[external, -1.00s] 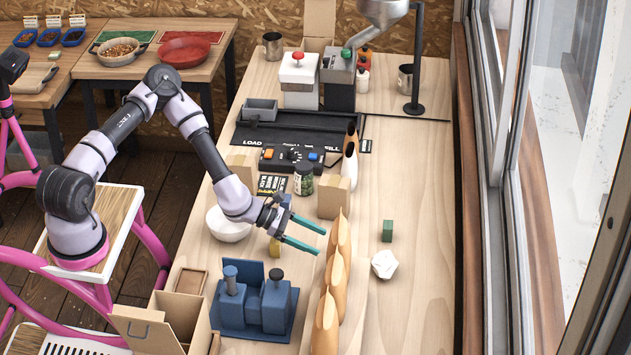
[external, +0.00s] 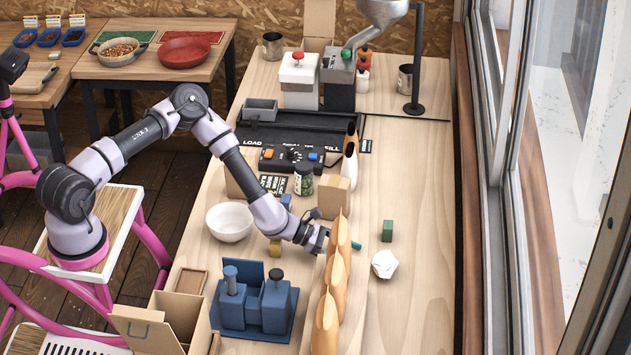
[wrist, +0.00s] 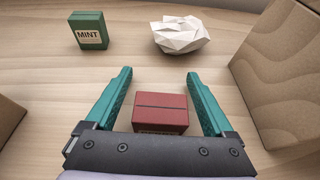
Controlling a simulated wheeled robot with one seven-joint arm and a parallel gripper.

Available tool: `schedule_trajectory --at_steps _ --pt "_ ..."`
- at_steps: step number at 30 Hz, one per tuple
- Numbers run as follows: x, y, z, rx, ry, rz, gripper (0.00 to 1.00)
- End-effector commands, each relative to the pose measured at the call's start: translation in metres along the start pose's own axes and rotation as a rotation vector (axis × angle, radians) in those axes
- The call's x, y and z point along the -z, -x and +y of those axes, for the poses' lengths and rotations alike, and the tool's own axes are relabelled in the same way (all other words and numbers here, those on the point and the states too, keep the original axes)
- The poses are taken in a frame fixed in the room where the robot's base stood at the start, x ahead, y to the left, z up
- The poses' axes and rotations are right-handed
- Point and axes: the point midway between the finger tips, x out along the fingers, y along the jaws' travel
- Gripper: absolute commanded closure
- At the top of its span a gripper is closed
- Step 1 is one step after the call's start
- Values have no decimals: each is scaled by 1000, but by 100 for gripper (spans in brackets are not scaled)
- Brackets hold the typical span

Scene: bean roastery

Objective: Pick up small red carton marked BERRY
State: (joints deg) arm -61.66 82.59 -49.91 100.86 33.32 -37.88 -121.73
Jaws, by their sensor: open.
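In the wrist view a small red carton (wrist: 161,113) with a dark stripe across its top lies on the wooden table. Its lower front edge is partly hidden behind my gripper's palm, and no BERRY lettering is readable. My gripper (wrist: 160,76) is open, with one teal finger on each side of the carton and gaps between. In the external view my gripper (external: 340,240) is low behind the row of tan, wavy-topped pieces. The red carton cannot be seen there.
A green MINT carton (wrist: 88,31) and a white crumpled, faceted object (wrist: 181,36) lie beyond the fingertips. Tan wavy-sided blocks (wrist: 284,75) stand close on the right.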

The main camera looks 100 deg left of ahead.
Motion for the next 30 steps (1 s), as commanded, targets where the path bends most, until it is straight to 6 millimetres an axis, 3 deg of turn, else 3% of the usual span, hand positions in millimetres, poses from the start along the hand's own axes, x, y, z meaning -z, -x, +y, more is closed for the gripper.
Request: schedule_trajectory --at_steps 5,6,12,13,22,30 --pt "0 0 0 0 0 1 12" --pt "0 0 0 0 0 1 16" --pt "0 0 0 0 0 1 93" --pt "0 0 0 0 0 1 100" --pt "-5 2 0 0 0 0 100" --pt "-51 21 0 -1 -2 -1 100"
